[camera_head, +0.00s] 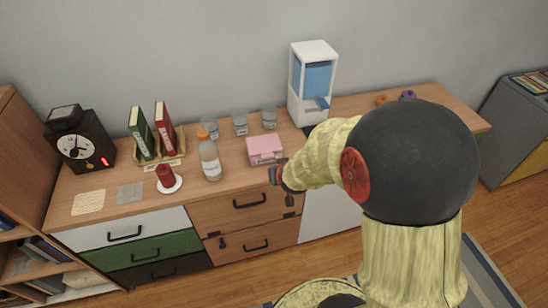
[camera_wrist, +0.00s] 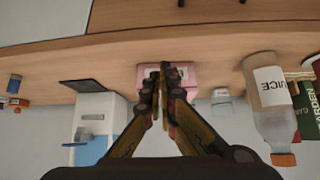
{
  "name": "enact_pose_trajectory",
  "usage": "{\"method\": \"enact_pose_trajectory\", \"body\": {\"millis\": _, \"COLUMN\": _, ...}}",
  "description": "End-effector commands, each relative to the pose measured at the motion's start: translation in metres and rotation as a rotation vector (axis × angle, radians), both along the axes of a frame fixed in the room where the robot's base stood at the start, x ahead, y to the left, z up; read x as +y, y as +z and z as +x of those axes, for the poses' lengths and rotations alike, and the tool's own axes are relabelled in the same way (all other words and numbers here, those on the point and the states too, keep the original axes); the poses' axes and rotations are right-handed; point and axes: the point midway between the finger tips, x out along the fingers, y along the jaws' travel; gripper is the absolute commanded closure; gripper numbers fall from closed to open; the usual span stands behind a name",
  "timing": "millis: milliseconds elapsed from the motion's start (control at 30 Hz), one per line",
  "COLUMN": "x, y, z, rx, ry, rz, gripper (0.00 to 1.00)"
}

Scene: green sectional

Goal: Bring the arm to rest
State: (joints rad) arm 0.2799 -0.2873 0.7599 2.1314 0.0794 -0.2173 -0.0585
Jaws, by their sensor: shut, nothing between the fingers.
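My arm reaches from the right of the head view toward the sideboard. My gripper (camera_head: 279,175) is at the sideboard's front edge, in front of the pink box (camera_head: 265,149). In the wrist view, which is upside down, my gripper (camera_wrist: 164,70) has its fingertips together with nothing between them. The pink box (camera_wrist: 182,75) shows behind the fingertips there and is partly hidden by them. I cannot tell whether the fingers touch it.
The wooden sideboard (camera_head: 225,179) holds a juice bottle (camera_head: 210,158), a red candle (camera_head: 166,177), several glass jars, two books, a black clock (camera_head: 80,140) and a white dispenser (camera_head: 312,83). Drawers with handles are below. A grey bin (camera_head: 505,120) stands at right.

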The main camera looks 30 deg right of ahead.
Motion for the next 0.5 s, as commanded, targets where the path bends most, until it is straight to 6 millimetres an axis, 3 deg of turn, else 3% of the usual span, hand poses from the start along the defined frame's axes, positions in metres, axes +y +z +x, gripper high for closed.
{"method": "enact_pose_trajectory", "body": {"millis": 200, "x": 0.006, "y": -0.007, "z": -0.02, "rx": -0.002, "ry": 0.001, "rz": -0.001, "gripper": 1.0}}
{"method": "enact_pose_trajectory", "body": {"millis": 500, "x": 0.008, "y": -0.01, "z": -0.025, "rx": 0.006, "ry": 0.001, "rz": 0.002, "gripper": 1.0}}
